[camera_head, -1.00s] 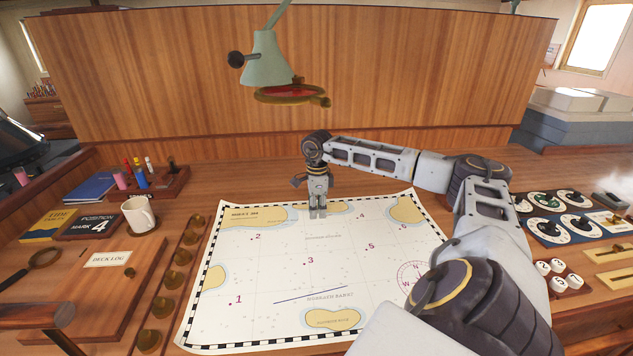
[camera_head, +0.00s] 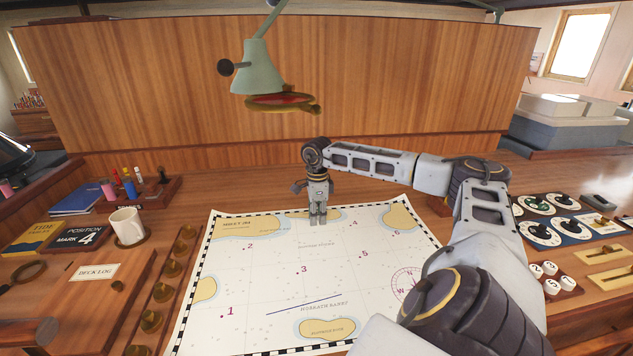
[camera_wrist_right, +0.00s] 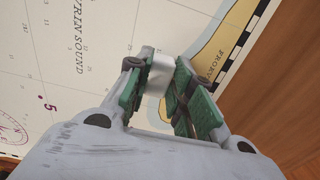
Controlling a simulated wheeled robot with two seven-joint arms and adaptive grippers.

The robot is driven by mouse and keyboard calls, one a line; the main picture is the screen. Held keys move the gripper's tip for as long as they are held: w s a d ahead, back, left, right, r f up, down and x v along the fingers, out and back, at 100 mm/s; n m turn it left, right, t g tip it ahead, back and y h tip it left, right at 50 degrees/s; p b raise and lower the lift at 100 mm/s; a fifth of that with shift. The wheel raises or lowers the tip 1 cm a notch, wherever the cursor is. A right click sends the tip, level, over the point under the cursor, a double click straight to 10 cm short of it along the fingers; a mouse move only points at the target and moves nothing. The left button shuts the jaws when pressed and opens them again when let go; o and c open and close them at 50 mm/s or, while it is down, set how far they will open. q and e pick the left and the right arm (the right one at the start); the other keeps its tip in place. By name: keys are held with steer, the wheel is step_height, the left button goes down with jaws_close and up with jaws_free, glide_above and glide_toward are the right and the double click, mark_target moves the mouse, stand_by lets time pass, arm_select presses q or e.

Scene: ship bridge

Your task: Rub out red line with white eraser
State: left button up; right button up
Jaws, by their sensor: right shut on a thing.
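My right gripper (camera_head: 318,220) points down over the far edge of the chart, left of the printed 4. In the right wrist view its green-padded fingers (camera_wrist_right: 171,95) are shut on a small white block, the white eraser (camera_wrist_right: 160,73). Whether the eraser touches the chart I cannot tell. The paper chart (camera_head: 260,275) lies flat on the wooden desk. I see no red line on it; a dark blue-violet line (camera_head: 304,304) runs across its near part. My right forearm covers the chart's near right corner. My left gripper is not in view.
A white mug (camera_head: 126,226), a pen holder (camera_head: 150,190) and a row of brass knobs (camera_head: 162,293) stand left. Dial panels (camera_head: 545,220) lie right. A wooden panel (camera_head: 290,90) rises behind.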

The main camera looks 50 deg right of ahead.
mark_target(303, 228)
steer(key=shift+s+d+b, duration=0.4)
steer(key=shift+s+d, duration=0.3)
steer(key=shift+d, duration=0.35)
steer(key=shift+w+a, duration=0.1)
steer(key=shift+w+a+p, duration=0.4)
steer(key=shift+a+p, duration=0.1)
steer(key=shift+a, duration=0.2)
steer(key=shift+w+a, duration=0.2)
steer(key=shift+a, duration=0.1)
steer(key=shift+w+a+p, duration=0.3)
steer(key=shift+w+a, duration=0.05)
steer(key=shift+a, duration=0.2)
steer(key=shift+w+a+p, duration=0.3)
steer(key=shift+w+a, duration=0.05)
steer(key=shift+a, duration=0.2)
steer(key=shift+a, duration=0.1)
steer(key=shift+w+a+p, duration=0.45)
steer(key=shift+w+a, duration=0.15)
steer(key=shift+a, duration=0.35)
